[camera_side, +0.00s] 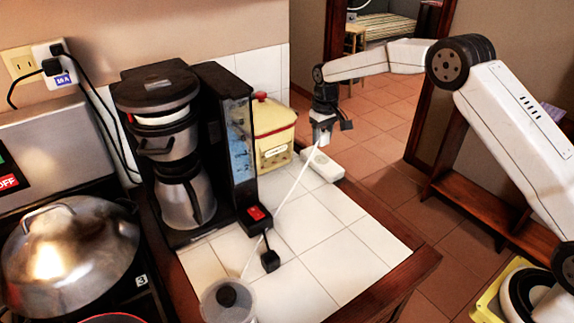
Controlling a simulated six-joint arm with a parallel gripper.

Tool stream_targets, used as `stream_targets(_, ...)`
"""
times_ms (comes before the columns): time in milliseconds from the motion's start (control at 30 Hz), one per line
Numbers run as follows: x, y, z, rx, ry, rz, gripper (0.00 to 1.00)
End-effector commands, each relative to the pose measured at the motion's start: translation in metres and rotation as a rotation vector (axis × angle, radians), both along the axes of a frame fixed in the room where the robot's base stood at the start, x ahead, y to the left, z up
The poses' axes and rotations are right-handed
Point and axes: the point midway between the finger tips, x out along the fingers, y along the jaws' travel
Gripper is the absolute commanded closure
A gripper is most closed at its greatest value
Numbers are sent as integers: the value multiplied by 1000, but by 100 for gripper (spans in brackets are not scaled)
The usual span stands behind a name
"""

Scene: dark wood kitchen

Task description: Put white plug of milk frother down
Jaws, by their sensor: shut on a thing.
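My gripper (322,140) is shut on the white plug of the milk frother, above the far right part of the tiled counter. The plug is small and mostly hidden by the fingers. Its white cord (291,192) runs taut and slanting from my gripper down to the front left. The milk frother (227,301), a pale translucent jug with a dark knob, stands at the front edge of the picture. A white socket block (321,166) lies on the tiles just below my gripper. I cannot tell whether the plug touches it.
A coffee machine (156,88) with a steel jug stands left on the white tiled counter (313,242). A yellow tin (272,131) stands behind. A lidded pan (71,256) is far left. The counter's right front is clear.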

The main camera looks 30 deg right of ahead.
Motion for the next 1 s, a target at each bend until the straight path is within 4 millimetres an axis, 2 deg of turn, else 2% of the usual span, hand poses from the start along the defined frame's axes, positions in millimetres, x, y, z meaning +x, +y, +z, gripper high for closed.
stream_targets(367, -43, 45, 21, 0, 0, 2, 100)
stream_targets(700, -98, 81, 35, 0, 0, 2, 100)
stream_targets(1000, -152, 104, 42, 0, -1, 1, 100)
